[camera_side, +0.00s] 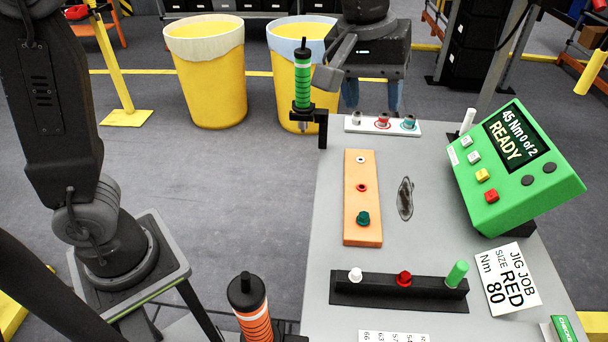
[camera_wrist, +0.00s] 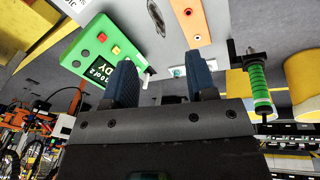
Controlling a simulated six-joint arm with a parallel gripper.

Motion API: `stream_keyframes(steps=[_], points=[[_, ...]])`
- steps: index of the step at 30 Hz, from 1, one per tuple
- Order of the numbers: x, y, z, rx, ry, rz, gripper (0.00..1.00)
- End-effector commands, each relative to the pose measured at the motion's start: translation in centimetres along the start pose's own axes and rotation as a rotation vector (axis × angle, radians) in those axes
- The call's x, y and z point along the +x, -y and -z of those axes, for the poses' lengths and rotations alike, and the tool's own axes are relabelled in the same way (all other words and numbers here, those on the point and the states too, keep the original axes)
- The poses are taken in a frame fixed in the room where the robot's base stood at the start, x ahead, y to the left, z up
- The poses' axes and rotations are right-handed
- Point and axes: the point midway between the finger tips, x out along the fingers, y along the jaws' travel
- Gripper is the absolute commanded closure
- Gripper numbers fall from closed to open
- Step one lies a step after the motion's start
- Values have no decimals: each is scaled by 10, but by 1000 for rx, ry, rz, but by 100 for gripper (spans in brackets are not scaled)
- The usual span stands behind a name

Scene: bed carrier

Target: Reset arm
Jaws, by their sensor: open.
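My gripper (camera_side: 372,97) hangs above the far end of the grey workbench (camera_side: 350,278) in the side view, near the white strip. Its two blue fingers are apart and empty; they also show in the wrist view (camera_wrist: 163,85). No object sits between the fingers. The orange plate (camera_side: 362,232) on the bench has a white ring, a red ring and a teal-green piece. A black rack (camera_side: 398,292) holds white, red and green pieces. A green-banded driver (camera_side: 302,75) stands upright in a black holder at the bench's far left corner; it also shows in the wrist view (camera_wrist: 260,90).
The green control box (camera_side: 535,190) reads "45 Nm 0 of 2 READY". The white strip (camera_side: 352,126) holds several small pieces. An orange-banded driver (camera_side: 254,318) stands at the front left. A card (camera_side: 508,280) reads "JIG JOB SIZE RED Nm 80". Yellow bins (camera_side: 208,80) stand behind.

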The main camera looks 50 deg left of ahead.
Motion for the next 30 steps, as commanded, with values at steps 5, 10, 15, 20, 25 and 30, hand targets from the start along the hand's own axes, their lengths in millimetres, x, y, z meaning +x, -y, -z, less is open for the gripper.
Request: stream_keyframes(steps=[5,10,15,20,25,30], points=[[-22,77,-16,138,-82,-32,48],[-22,143,-45,276,-165,-35,48],[-7,192,-77,400,-241,-18,48],[8,217,-96,473,-281,1,48],[14,224,-102,501,-292,9,48],[14,223,-102,501,-291,9,48]])
